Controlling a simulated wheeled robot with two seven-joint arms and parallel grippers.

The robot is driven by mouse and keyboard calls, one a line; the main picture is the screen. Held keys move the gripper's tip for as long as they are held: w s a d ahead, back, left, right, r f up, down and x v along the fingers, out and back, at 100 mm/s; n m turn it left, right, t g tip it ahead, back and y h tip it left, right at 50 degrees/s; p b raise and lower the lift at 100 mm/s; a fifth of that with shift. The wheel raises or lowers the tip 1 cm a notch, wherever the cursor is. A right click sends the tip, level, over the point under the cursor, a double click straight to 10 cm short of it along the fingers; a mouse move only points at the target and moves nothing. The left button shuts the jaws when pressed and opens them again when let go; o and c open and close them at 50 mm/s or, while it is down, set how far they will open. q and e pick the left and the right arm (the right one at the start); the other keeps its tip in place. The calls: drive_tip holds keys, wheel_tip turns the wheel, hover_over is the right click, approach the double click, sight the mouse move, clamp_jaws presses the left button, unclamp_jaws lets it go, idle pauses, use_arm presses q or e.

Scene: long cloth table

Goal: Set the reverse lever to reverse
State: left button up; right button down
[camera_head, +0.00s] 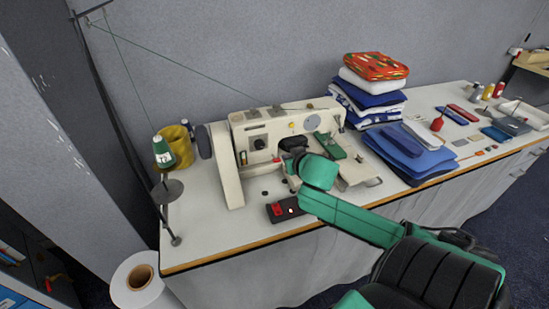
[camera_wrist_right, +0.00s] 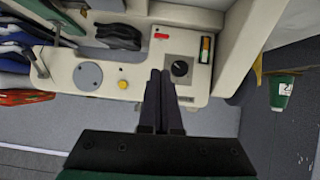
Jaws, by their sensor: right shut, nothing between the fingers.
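The cream sewing machine (camera_head: 250,125) stands on the table, and its front also shows upside down in the right wrist view (camera_wrist_right: 130,90). A small red tab (camera_wrist_right: 161,36), which looks like the reverse lever, sits on its front panel near a black dial (camera_wrist_right: 180,68). My right gripper (camera_wrist_right: 160,75) is shut and empty. In the right wrist view its fingertips appear beside the dial, short of the red tab; I cannot tell whether they touch the panel. In the head view my right wrist partly hides the machine's front. My left gripper is out of view.
A black and red switch box (camera_head: 284,209) lies near the table's front edge. A green thread cone (camera_head: 163,152) stands on a stand at the left. Folded cloths (camera_head: 370,98) are stacked right of the machine, with blue cloths (camera_head: 410,150) in front.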

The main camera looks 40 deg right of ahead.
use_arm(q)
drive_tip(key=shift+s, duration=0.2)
use_arm(e)
drive_tip(key=shift+w+d+r+t, duration=0.15)
drive_tip(key=shift+w+r, duration=0.05)
drive_tip(key=shift+r, duration=0.3)
drive_tip(key=shift+w+d+r+t, duration=0.1)
drive_tip(key=shift+w+r+t, duration=0.05)
drive_tip(key=shift+r, duration=0.35)
drive_tip(key=shift+w, duration=0.1)
hover_over(277, 160)
wheel_tip(277, 160, down, 5)
drive_tip(key=shift+w+d+f, duration=0.1)
drive_tip(key=shift+f, duration=0.05)
drive_tip(key=f, duration=0.1)
drive_tip(key=s+f, duration=0.1)
drive_tip(key=shift+f+p, duration=0.35)
drive_tip(key=shift+f, duration=0.05)
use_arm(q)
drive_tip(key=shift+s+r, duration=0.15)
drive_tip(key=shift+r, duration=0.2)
use_arm(e)
drive_tip(key=shift+s+a+f, duration=0.15)
drive_tip(key=shift+a+f, duration=0.05)
drive_tip(key=shift+f, duration=0.2)
